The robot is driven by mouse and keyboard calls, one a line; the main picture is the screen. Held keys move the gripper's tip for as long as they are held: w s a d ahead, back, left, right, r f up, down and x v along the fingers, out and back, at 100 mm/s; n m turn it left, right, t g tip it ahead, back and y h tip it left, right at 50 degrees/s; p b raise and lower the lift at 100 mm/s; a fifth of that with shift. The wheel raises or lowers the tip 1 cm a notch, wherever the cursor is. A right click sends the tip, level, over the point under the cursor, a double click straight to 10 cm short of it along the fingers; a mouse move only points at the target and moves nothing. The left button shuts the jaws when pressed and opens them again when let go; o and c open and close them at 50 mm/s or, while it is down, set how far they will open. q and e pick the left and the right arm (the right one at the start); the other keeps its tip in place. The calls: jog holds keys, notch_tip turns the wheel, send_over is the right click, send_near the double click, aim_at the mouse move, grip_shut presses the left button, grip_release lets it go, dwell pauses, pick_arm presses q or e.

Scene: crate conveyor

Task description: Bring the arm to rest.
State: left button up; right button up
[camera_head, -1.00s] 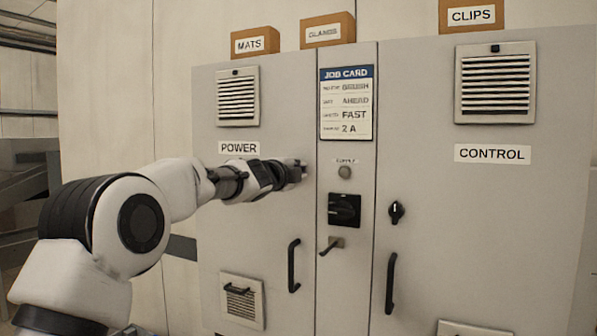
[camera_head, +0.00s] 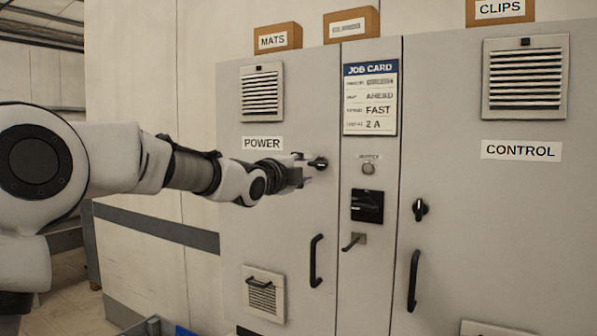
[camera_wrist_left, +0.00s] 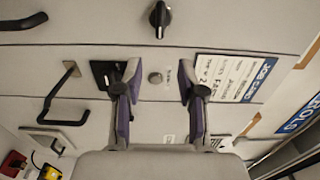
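My left gripper (camera_head: 300,176) is in front of the POWER door, just left of and below its black knob (camera_head: 318,163). In the left wrist view its two purple-grey fingers (camera_wrist_left: 157,92) are wide apart with nothing between them, so it is open and empty. The POWER knob (camera_wrist_left: 160,14) stands clear beyond the fingertips there. The grey cabinet (camera_head: 385,262) has its doors closed. My left arm reaches in from the left, held out level. My right gripper is not in view.
Door handles (camera_head: 316,261) stick out on both sides. Boxes (camera_head: 278,38) stand on top of the cabinet.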

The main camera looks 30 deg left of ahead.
pick_arm(q)
jog(key=shift+s+f, duration=0.1)
jog(key=shift+s, duration=0.8)
